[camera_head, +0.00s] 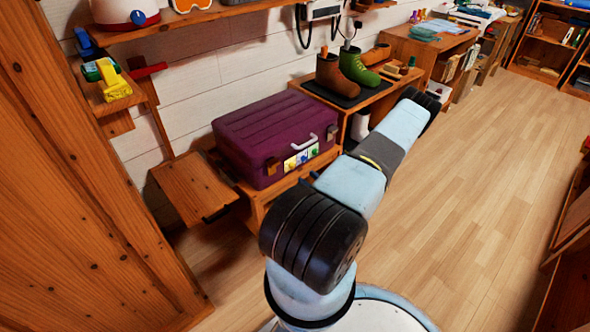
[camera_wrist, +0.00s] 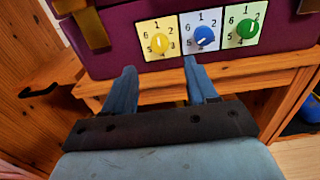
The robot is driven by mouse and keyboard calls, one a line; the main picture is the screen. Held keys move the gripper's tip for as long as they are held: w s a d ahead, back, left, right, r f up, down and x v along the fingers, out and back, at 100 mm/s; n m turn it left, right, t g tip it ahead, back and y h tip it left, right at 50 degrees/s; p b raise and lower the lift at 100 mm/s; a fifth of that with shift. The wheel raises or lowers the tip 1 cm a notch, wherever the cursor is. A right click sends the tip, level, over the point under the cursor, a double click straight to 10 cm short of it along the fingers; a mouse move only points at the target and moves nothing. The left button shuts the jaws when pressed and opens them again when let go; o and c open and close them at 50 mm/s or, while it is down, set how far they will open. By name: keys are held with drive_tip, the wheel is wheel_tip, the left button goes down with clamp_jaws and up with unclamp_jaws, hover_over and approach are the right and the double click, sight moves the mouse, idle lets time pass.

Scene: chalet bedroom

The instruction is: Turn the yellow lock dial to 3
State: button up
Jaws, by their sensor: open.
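The yellow lock dial (camera_wrist: 160,43) is on a pale yellow numbered plate at the left of the row on the purple suitcase (camera_wrist: 118,33). Which number its pointer marks is too small to tell. The blue dial (camera_wrist: 204,37) and green dial (camera_wrist: 246,28) sit to its right. My gripper (camera_wrist: 158,70) is open and empty, its two fingers in front of and below the yellow dial, apart from it. In the head view, the suitcase (camera_head: 262,125) lies shut with its dials facing front right; my arm hides most of my gripper there.
The suitcase rests on a low wooden bench (camera_wrist: 185,83), whose edge runs behind my fingers. A small wooden stand (camera_head: 194,190) is to its left. Boots (camera_head: 340,80) stand on a black mat at the right. Floor (camera_head: 470,190) on the right is clear.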

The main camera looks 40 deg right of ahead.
sight(294, 167)
drive_tip(key=w, duration=0.9)
drive_tip(key=shift+c, duration=0.3)
drive_tip(key=c, duration=1)
